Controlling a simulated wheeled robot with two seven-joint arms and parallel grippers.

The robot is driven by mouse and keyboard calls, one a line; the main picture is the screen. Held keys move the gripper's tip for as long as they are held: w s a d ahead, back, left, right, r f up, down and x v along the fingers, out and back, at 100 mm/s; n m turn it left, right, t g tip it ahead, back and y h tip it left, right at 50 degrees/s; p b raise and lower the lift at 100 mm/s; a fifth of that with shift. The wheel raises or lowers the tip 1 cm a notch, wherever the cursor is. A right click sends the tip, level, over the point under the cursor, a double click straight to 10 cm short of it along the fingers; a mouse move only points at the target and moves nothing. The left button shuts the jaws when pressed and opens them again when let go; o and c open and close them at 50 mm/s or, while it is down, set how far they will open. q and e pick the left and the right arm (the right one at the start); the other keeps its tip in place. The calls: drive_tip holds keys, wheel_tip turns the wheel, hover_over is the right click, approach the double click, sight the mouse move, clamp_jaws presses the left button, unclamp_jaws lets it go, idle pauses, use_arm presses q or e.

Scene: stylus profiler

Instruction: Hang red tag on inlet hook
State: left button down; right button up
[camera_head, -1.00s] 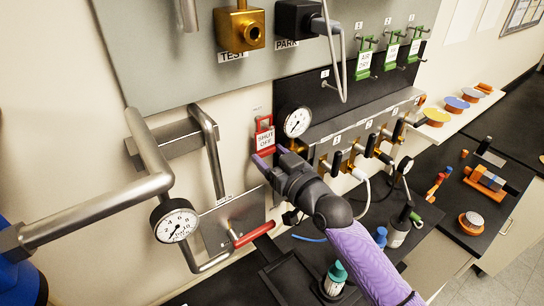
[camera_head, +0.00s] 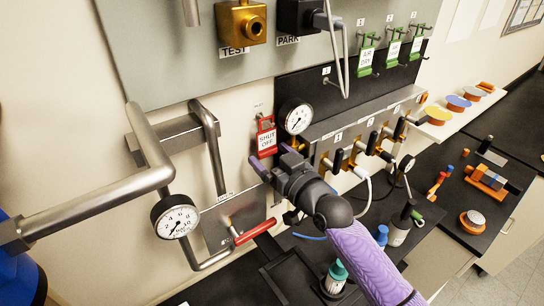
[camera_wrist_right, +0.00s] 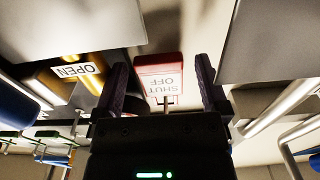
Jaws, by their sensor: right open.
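The red tag (camera_head: 267,140), with a white "SHUT OFF" face, hangs against the wall below a small label, left of the round gauge on the dark panel. My right gripper (camera_head: 272,158) is open just below and in front of the tag. In the right wrist view, the fingers of my right gripper (camera_wrist_right: 162,80) stand apart on either side of it, with gaps. My left gripper is not in view.
A gauge (camera_head: 297,117) and a manifold with several black-handled valves (camera_head: 350,150) lie close to the right. A steel pipe (camera_head: 150,150) and a red-handled valve (camera_head: 252,232) are at left and below. Green tags (camera_head: 365,62) hang at upper right.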

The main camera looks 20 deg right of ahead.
drive_tip(key=shift+o, duration=0.3)
drive_tip(key=shift+s+d, duration=0.1)
drive_tip(key=shift+s, duration=0.05)
drive_tip(key=p+v, duration=0.3)
drive_tip(key=v, duration=0.4)
drive_tip(key=shift+s+d, duration=0.15)
drive_tip(key=shift+s, duration=0.15)
drive_tip(key=shift+s, duration=0.1)
drive_tip(key=b+v, duration=0.1)
drive_tip(key=v, duration=0.8)
drive_tip(key=shift+s+d, duration=0.2)
drive_tip(key=shift+s, duration=0.2)
